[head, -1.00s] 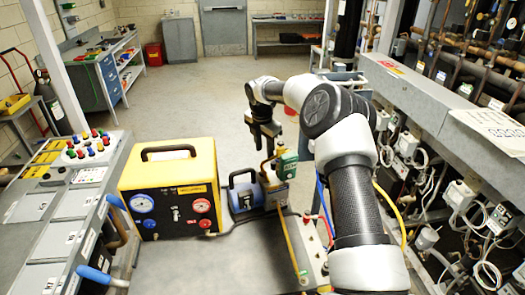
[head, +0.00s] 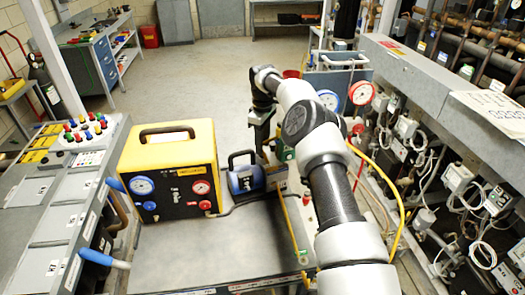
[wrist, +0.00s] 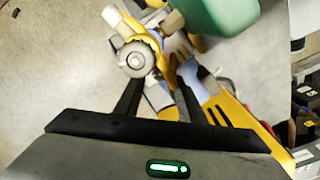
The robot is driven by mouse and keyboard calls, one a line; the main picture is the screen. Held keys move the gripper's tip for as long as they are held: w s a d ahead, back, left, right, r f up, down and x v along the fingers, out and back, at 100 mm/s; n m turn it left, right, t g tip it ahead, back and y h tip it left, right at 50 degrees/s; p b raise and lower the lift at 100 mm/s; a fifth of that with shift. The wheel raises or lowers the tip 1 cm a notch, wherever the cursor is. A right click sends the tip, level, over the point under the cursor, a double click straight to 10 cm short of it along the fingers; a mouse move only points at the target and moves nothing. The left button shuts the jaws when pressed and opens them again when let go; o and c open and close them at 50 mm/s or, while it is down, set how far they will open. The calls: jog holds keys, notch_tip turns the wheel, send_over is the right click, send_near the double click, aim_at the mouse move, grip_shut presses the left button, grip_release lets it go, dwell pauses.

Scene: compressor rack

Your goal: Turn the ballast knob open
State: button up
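In the wrist view, a round grey knob (wrist: 135,60) sits on a yellow fitting of the pump; I take it for the ballast knob. My gripper (wrist: 157,78) is open, with a gap between its two dark fingers. The left finger overlaps the knob's lower edge in the picture; I cannot tell whether they touch. The right finger lies over the yellow and blue pump parts. In the head view, the blue pump (head: 246,179) stands right of the yellow case, and my gripper (head: 262,143) points down over its right end. The knob is hidden there.
The yellow case (head: 170,165) with gauges stands left of the pump. A green part (wrist: 220,15) is close above the fingers in the wrist view. Red and blue gauges (head: 361,93) and a yellow hose (head: 388,190) are right of the arm. Floor behind is clear.

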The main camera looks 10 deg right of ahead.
notch_tip(320, 180, down, 5)
jog(key=b, duration=0.2)
jog(key=shift+r+b, duration=0.15)
jog(key=shift+b, duration=0.15)
jog(key=shift+r+m, duration=0.4)
jog(key=shift+m, duration=0.8)
jog(key=shift+a+m, duration=0.1)
jog(key=shift+m, duration=1.2)
jog(key=shift+w+r, duration=0.1)
jog(key=shift+w, duration=0.05)
jog(key=c, duration=0.8)
